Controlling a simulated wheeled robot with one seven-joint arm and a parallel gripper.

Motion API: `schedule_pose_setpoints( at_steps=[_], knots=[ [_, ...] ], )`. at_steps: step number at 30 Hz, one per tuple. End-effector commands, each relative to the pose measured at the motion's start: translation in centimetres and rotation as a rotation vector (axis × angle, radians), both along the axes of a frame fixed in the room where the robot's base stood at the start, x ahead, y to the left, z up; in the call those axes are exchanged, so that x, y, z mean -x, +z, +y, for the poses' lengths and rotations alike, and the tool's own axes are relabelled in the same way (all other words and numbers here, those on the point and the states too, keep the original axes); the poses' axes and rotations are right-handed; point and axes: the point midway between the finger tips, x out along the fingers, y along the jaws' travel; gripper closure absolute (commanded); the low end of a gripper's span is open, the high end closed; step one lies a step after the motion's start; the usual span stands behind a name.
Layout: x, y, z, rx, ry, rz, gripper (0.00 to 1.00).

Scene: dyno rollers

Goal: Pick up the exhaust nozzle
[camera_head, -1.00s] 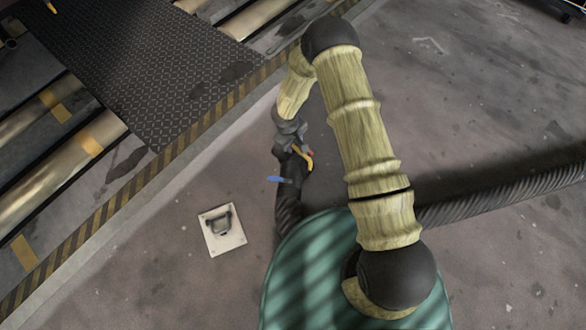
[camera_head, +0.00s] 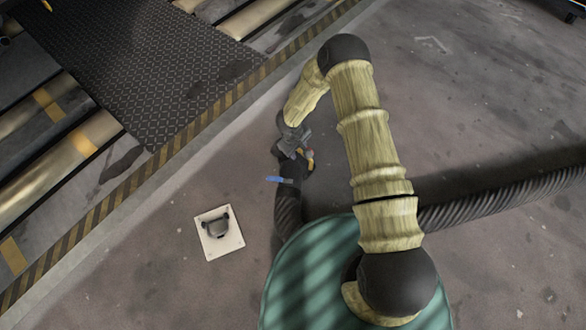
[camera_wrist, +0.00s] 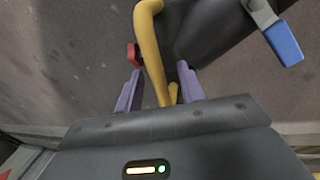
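The exhaust nozzle (camera_head: 289,170) is a dark piece with a yellow handle, a blue lever and a red part. It sits at the end of a black ribbed hose in the head view, partly hidden by my gripper (camera_head: 296,152). In the wrist view the nozzle's dark body (camera_wrist: 215,30) is at the upper right, with the blue lever on its right. My gripper's two purple fingers (camera_wrist: 158,88) are apart, with the yellow handle running between them. Gaps show on both sides of the handle. The red part is beside the left finger.
A white floor plate (camera_head: 220,234) with a dark fitting lies left of the hose. A black and yellow striped edge (camera_head: 150,165) borders the rollers (camera_head: 75,150) and the dark tread plate (camera_head: 140,75) at upper left. Open grey floor lies to the right.

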Motion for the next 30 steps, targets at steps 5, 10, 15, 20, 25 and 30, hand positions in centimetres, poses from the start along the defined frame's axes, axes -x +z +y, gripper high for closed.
schedule_pose_setpoints(
  at_steps=[5,10,15,20,25,30],
  knots=[
    [-0.21,-1.39,-0.11,-0.001,0.001,-0.001,0.61],
    [-0.21,-1.26,-0.13,0.000,0.002,-0.001,0.61],
    [-0.20,-1.26,-0.13,0.000,0.001,-0.001,0.61],
    [-0.20,-1.25,-0.15,0.000,0.001,-0.001,0.61],
    [-0.20,-1.25,-0.15,0.000,0.001,-0.001,0.93],
    [-0.22,-1.24,-0.16,0.000,0.001,-0.001,1.00]
  ],
)
